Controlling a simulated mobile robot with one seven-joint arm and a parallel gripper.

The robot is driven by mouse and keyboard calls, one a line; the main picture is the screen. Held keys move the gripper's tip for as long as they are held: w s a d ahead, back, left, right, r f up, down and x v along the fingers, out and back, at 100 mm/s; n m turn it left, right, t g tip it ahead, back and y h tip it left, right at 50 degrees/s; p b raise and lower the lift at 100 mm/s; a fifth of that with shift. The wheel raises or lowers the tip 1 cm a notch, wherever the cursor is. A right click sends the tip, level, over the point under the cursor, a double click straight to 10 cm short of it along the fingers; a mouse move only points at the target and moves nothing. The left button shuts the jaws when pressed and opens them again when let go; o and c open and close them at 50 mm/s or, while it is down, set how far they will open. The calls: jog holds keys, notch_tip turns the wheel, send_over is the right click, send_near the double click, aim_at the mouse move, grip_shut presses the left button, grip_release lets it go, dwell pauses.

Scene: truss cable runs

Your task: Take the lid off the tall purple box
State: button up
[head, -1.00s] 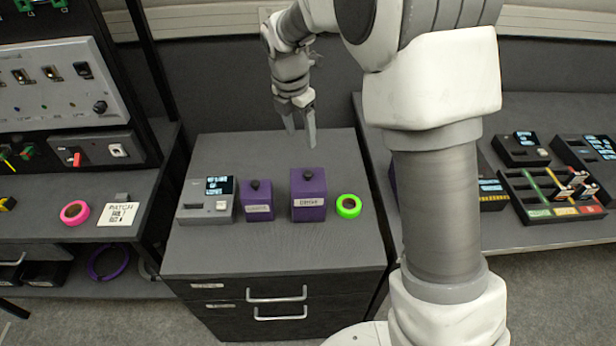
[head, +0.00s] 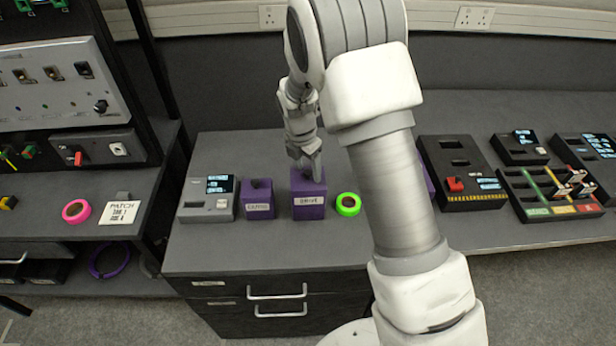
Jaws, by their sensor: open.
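The tall purple box (head: 308,205) stands on the grey drawer cabinet, with a white label on its front that seems to read "DRIVE". Its purple lid (head: 299,178) is on top, and its dark knob is hidden behind my gripper. My gripper (head: 308,174) points down, open, right over the lid. I cannot tell whether its fingers touch the knob or stand around it.
A shorter purple box (head: 259,201) with a dark knob stands just left. Further left is a grey device with a screen (head: 209,200). A green tape ring (head: 348,204) lies close on the right. The cabinet top (head: 270,255) is clear in front.

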grip_shut()
dwell(0.3)
jog(key=shift+r, duration=0.1)
